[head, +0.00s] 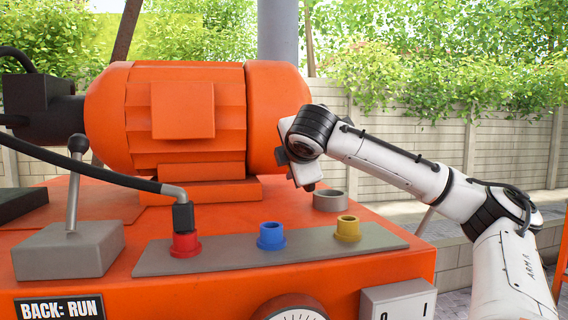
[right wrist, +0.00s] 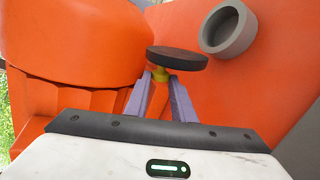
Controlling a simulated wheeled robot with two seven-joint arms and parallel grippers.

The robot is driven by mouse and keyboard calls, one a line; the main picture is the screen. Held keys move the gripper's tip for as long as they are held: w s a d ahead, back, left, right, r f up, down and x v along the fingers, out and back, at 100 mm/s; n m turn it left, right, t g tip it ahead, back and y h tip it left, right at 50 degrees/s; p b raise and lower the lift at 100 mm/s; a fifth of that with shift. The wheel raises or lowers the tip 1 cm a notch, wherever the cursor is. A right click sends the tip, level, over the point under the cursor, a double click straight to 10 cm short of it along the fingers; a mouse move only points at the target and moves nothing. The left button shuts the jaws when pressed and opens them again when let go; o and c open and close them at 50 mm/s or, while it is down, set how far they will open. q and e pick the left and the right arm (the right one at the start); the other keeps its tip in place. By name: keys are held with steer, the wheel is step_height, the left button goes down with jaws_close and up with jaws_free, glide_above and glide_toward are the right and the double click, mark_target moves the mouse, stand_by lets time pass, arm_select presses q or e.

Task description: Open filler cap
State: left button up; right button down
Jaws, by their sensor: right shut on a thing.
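The filler cap (right wrist: 178,58) is a dark round disc with a small yellow stem in the right wrist view. My right gripper (right wrist: 161,84) is shut on the yellow stem, and the disc is held at the fingertips. The grey filler neck (right wrist: 229,27) is an open ring beside the cap, apart from it. In the head view the neck (head: 330,200) stands on the orange machine top, just right of and below my right gripper (head: 303,180). The cap cannot be made out in the head view. My left gripper is not in view.
A large orange motor (head: 180,115) stands close left of my right gripper. In front are red (head: 185,245), blue (head: 271,236) and yellow (head: 347,229) ports on a grey strip. A lever (head: 73,190) rises at the left. A black hose runs to the red port.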

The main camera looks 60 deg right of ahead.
steer(key=shift+w+a+f, duration=0.1)
steer(key=shift+w, duration=0.05)
stand_by(0.4)
steer(key=c, duration=1.5)
jaws_free()
steer(key=shift+c, duration=0.2)
steer(key=v, duration=1)
steer(key=shift+a, duration=0.2)
